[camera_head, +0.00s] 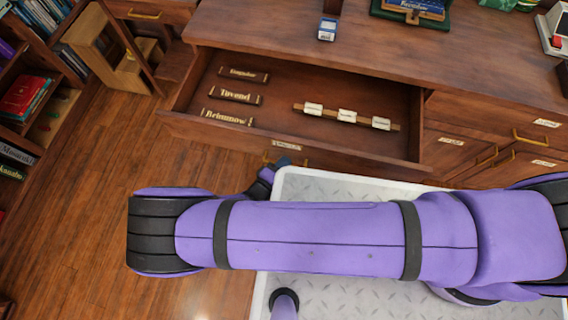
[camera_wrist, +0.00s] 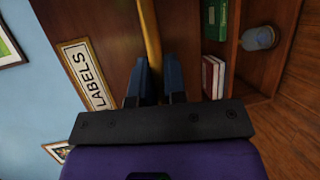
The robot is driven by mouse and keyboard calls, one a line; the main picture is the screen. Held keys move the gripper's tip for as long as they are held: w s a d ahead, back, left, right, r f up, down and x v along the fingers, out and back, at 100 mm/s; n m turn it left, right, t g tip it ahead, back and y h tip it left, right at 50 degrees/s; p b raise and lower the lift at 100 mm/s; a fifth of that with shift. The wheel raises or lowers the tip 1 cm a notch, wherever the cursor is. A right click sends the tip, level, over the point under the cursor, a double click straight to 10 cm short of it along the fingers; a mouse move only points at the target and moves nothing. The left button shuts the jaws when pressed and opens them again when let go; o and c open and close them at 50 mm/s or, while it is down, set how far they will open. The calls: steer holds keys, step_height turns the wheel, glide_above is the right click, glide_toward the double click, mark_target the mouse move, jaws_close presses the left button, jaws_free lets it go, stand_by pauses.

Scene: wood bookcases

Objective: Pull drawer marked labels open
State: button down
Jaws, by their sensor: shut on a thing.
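The open wooden drawer (camera_head: 352,160) stands well out from the long cabinet in the head view. Its front carries a small pale label (camera_head: 287,145), too small to read there. In the wrist view the drawer front (camera_wrist: 105,25) shows close up with a framed sign reading LABELS (camera_wrist: 86,75). A brass bar handle (camera_wrist: 150,35) runs between the two blue fingers of my gripper (camera_wrist: 155,78), which is shut on it. In the head view my arm hides most of the gripper. Inside the drawer lie several dark nameplates (camera_head: 235,95) and a wooden strip with white tags (camera_head: 346,116).
The cabinet top (camera_head: 270,30) holds a small blue-and-white box (camera_head: 327,30). More drawers (camera_head: 500,150) are at the right. A bookcase (camera_head: 40,75) and a wooden step stool (camera_head: 105,45) stand at the left. The wood floor (camera_head: 80,200) is clear at the lower left.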

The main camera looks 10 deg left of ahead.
steer(key=shift+s, duration=0.4)
steer(key=c, duration=1.2)
jaws_free()
